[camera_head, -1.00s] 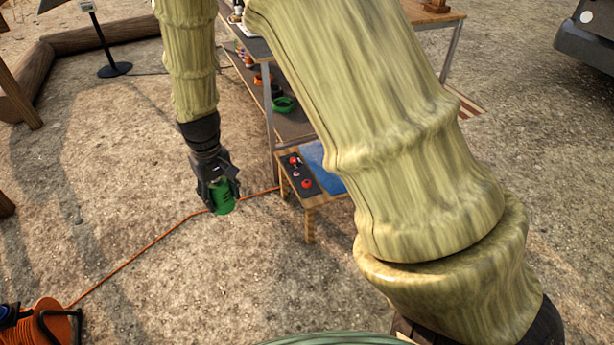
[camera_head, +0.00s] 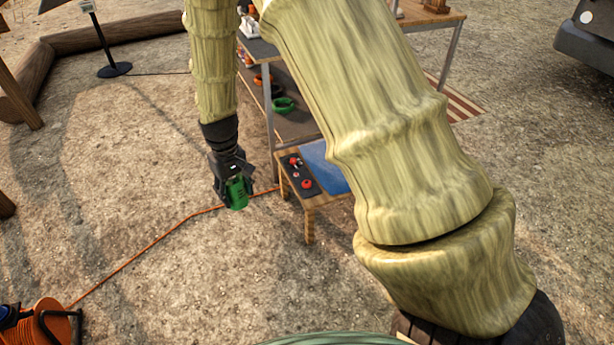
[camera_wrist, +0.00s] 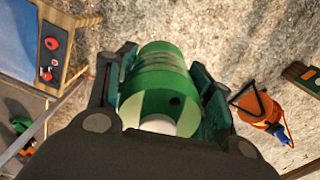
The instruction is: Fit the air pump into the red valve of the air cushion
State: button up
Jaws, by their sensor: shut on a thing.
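My gripper (camera_head: 234,188) is shut on the green air pump (camera_head: 238,195), a short cylinder held over the gravel, left of the low wooden table. The pump also fills the middle of the wrist view (camera_wrist: 160,85), between both fingers. The air cushion (camera_head: 325,168) is blue and lies on the low table, partly hidden by my arm. A dark board (camera_head: 299,177) beside it bears small red round parts; one red part (camera_head: 307,184) is at its near end. I cannot tell which of them is the valve. The pump is apart from the board and cushion.
The low wooden table (camera_head: 310,206) stands against a taller shelf table (camera_head: 270,130) with green and orange items. An orange cable (camera_head: 140,258) runs over the ground from an orange reel (camera_head: 38,325). Open gravel lies left of my gripper.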

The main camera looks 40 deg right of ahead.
jog(key=shift+w+d+f+b, duration=1.45)
jog(key=shift+w+d+f, duration=0.85)
jog(key=shift+d+f, duration=2.8)
jog(key=shift+w+d+f+b, duration=1.4)
jog(key=shift+w+d+f, duration=1.45)
jog(key=shift+d, duration=4.1)
jog(key=shift+w+d+f+b, duration=1.65)
jog(key=shift+d+f, duration=3.05)
jog(key=shift+d, duration=1.3)
jog(key=shift+w, duration=0.15)
